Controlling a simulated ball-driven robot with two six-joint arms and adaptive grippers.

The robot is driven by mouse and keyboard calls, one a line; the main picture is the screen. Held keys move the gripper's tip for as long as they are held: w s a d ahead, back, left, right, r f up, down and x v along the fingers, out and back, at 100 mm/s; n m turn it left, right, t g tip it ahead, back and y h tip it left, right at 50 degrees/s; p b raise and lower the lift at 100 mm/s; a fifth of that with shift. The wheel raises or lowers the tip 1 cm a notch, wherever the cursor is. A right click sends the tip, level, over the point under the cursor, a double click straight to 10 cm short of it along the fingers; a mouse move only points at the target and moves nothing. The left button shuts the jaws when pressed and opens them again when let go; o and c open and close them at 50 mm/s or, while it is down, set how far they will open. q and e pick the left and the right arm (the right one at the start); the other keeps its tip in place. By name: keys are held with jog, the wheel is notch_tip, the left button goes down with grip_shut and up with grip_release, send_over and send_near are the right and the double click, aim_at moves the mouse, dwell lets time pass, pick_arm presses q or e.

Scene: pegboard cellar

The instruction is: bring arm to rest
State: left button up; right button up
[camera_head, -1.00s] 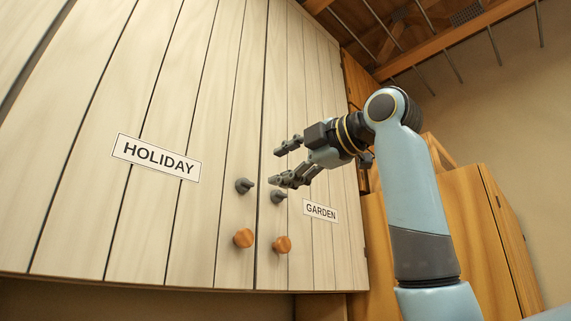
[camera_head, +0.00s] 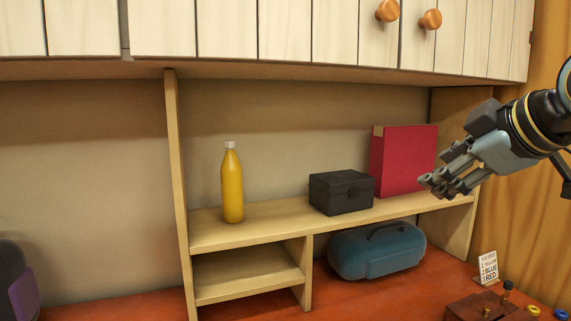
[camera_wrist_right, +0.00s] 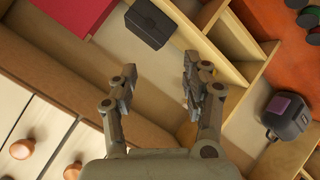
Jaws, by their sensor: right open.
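My right gripper (camera_head: 447,183) is at the right of the head view, in front of the right end of the shelf and the red binder. It is open. In the right wrist view my right gripper (camera_wrist_right: 158,95) shows two fingers spread apart with nothing between them. My left gripper is in neither view.
White plank cabinet doors (camera_head: 285,28) with wooden knobs hang above. The shelf (camera_head: 270,222) holds a yellow bottle (camera_head: 232,190), a black box (camera_head: 342,192) and a red binder (camera_head: 403,160).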

jog(key=s+d+f+m+g+h, duration=0.2)
jog(key=s+f+m+g, duration=0.25)
jog(key=s+f, duration=1)
jog(key=s+d+f+m+g+h, duration=0.1)
jog(key=s+f+m+g, duration=0.4)
jog(key=s+f, duration=1)
notch_tip(320, 180, down, 36)
jog(key=s+d+m+b, duration=0.1)
jog(key=s+d+b, duration=0.2)
jog(key=b, duration=0.8)
jog(key=s+f+b, duration=0.4)
jog(key=s+f, duration=0.5)
jog(key=f, duration=0.3)
jog(key=s+f+g+b, duration=0.1)
jog(key=s+f+b, duration=0.4)
jog(key=s+f, duration=0.4)
notch_tip(320, 180, down, 3)
jog(key=shift+d+f, duration=0.2)
jog(key=shift+d, duration=0.2)
jog(key=shift+m, duration=0.25)
